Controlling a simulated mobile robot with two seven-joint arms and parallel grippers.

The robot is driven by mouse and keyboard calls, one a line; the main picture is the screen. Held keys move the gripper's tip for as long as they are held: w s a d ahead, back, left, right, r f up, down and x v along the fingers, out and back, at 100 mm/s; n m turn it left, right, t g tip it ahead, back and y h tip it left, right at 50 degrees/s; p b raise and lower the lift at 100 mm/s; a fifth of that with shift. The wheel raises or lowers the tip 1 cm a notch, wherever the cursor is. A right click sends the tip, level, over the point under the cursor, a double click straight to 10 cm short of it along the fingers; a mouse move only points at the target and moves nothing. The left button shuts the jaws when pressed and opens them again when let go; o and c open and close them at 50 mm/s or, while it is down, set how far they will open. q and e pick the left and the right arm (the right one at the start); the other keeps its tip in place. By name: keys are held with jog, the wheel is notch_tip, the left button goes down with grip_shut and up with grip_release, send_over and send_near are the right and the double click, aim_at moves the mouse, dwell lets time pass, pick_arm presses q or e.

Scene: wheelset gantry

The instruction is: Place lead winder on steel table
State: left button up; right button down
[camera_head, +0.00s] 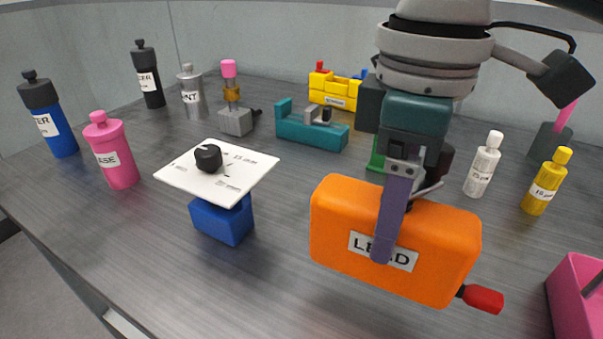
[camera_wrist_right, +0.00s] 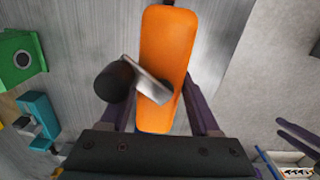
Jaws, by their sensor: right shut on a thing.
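The lead winder (camera_head: 335,222) is an orange box with a white label reading LEAD and a red tip at its lower right. My right gripper (camera_head: 384,255) is shut on it, one purple finger across its front face. In the right wrist view the orange winder (camera_wrist_right: 166,60) lies between the purple fingers, with a black knob and metal crank on it. I cannot tell whether its underside touches the table. The steel table (camera_head: 285,285) is grey and brushed, and spreads beneath the winder. My left gripper is not in view.
A white card on a blue block (camera_head: 222,220) stands to the left. Pink (camera_head: 112,155) and blue (camera_head: 50,120) bottles stand further left. White (camera_head: 482,165) and yellow (camera_head: 545,183) bottles stand to the right. A pink bin (camera_head: 580,295) is at lower right. The front middle is clear.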

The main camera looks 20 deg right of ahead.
notch_tip(320, 180, down, 5)
jog(key=shift+w+f+b, duration=0.1)
jog(key=shift+f+b, duration=0.05)
jog(key=shift+b, duration=0.35)
jog(key=shift+c, duration=0.6)
grip_release()
jog(key=shift+f, duration=0.1)
